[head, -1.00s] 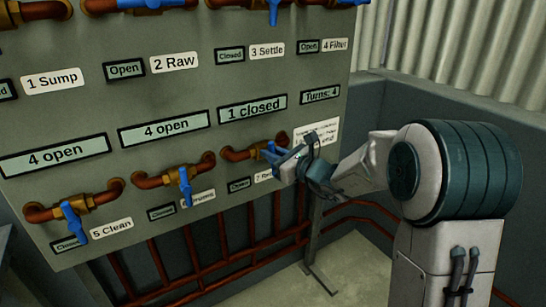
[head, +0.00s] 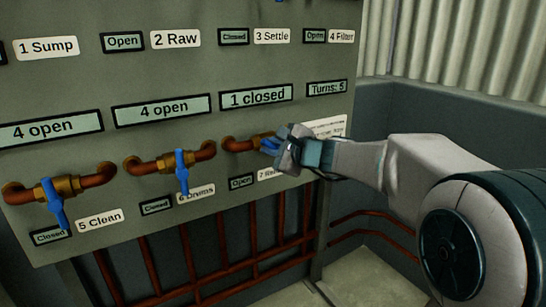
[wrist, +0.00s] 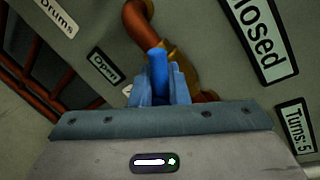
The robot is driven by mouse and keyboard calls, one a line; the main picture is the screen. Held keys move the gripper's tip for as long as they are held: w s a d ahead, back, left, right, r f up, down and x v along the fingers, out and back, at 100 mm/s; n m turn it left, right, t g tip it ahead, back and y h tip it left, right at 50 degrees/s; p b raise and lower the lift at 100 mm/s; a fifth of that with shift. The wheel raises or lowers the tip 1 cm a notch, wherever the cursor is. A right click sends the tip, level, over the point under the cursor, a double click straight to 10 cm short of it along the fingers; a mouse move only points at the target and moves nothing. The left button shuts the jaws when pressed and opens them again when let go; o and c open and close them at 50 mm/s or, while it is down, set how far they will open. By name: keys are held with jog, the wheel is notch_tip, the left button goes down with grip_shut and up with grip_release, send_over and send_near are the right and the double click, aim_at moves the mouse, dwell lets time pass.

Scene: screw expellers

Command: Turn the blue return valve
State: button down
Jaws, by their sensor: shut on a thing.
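The blue return valve handle (head: 267,146) sits on a brass body and copper pipe at the right end of the lower valve row. In the wrist view the blue handle (wrist: 157,68) stands between my two blue fingers. My gripper (head: 280,147) comes from the right and is shut on the handle; it also shows in the wrist view (wrist: 160,92). The status plate below (head: 241,181) reads Open, and the label beside it (head: 269,174) starts with 7, the rest partly hidden. The turns display (head: 327,88) reads Turns: 5.
The drums valve (head: 182,172) and clean valve (head: 55,203) with blue handles are to the left, their plates reading Closed. Displays above read 4 open, 4 open and 1 closed (head: 256,96). Copper pipes (head: 210,250) run below the panel. A corrugated wall (head: 460,50) stands at right.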

jog(key=shift+f+n+b, duration=0.15)
jog(key=shift+n+b, duration=0.35)
jog(key=shift+b, duration=0.05)
jog(key=c, duration=1.5)
grip_release()
jog(key=shift+o, duration=0.2)
jog(key=p+v, duration=0.2)
jog(key=v, duration=1.1)
jog(key=shift+s+r+p, duration=0.25)
jog(key=shift+s+p, duration=0.05)
jog(key=shift+s, duration=0.15)
jog(key=shift+d, duration=0.1)
jog(key=s+d, duration=0.4)
jog(key=s, duration=0.2)
jog(key=shift+s+d, duration=0.2)
jog(key=shift+s, duration=0.1)
